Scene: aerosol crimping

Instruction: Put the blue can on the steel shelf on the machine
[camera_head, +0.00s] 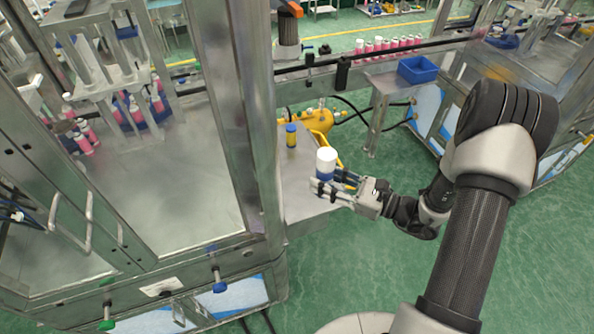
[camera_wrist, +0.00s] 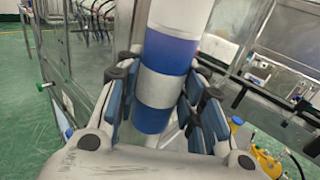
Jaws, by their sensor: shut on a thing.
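My gripper (camera_head: 328,188) is shut around the blue can (camera_head: 326,161). The can is upright, with a white upper part and blue bands. In the wrist view the can (camera_wrist: 167,55) stands between the blue-padded fingers (camera_wrist: 160,95), and its lower end is partly hidden. The steel shelf (camera_head: 302,200) juts from the right side of the machine (camera_head: 245,120). In the head view the can and fingers overlap the shelf's right part; I cannot tell whether the can touches it.
A small blue and yellow container (camera_head: 291,136) stands farther back on the shelf. A yellow tank (camera_head: 318,120) with hoses is behind it. A blue bin (camera_head: 417,70) sits on a side table. The shelf's front part is clear. The machine's steel post (camera_head: 262,130) borders its left.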

